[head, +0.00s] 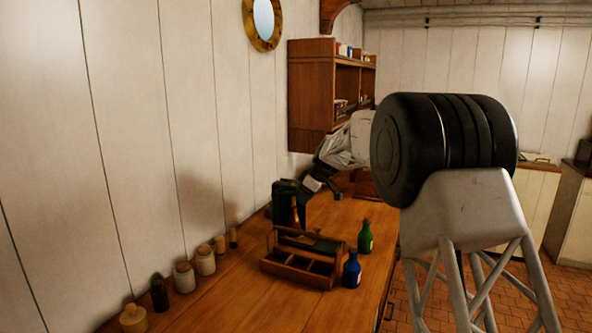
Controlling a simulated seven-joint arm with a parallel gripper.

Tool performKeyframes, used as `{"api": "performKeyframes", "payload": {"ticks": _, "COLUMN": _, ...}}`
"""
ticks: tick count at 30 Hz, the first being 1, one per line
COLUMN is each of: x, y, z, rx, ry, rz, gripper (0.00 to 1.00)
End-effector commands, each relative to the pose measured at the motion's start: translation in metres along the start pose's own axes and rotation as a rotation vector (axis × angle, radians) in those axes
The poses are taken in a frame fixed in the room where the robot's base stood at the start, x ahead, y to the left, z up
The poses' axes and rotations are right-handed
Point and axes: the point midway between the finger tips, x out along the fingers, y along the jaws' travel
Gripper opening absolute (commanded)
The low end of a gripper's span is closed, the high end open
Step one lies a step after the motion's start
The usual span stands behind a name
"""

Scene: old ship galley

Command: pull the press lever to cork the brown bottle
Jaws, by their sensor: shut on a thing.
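The dark green press (284,192) stands on the wooden counter near the wall, partly behind the wooden carrier. A slim brown shape, probably the brown bottle (295,213), shows upright at the front of the press. Its lower part is hidden by the carrier, and I cannot make out a cork. My gripper (326,189) is just right of the press, shut on what appears to be the press lever. The lever is small and mostly hidden by the gripper.
The wooden carrier (283,270) stands in front of the press. A blue bottle (352,269) and a green bottle (365,237) stand at its right. Several jars and small bottles line the wall at left. A wall shelf (310,97) hangs behind my arm.

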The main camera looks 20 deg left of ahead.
Motion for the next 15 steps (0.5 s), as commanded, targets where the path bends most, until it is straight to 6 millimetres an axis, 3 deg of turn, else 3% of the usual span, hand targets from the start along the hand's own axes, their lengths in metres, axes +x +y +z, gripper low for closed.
{"api": "performKeyframes", "payload": {"ticks": 15, "x": -0.018, "y": -0.001, "z": -0.021, "rx": -0.002, "ry": 0.002, "rz": 0.0, "gripper": 0.17}}
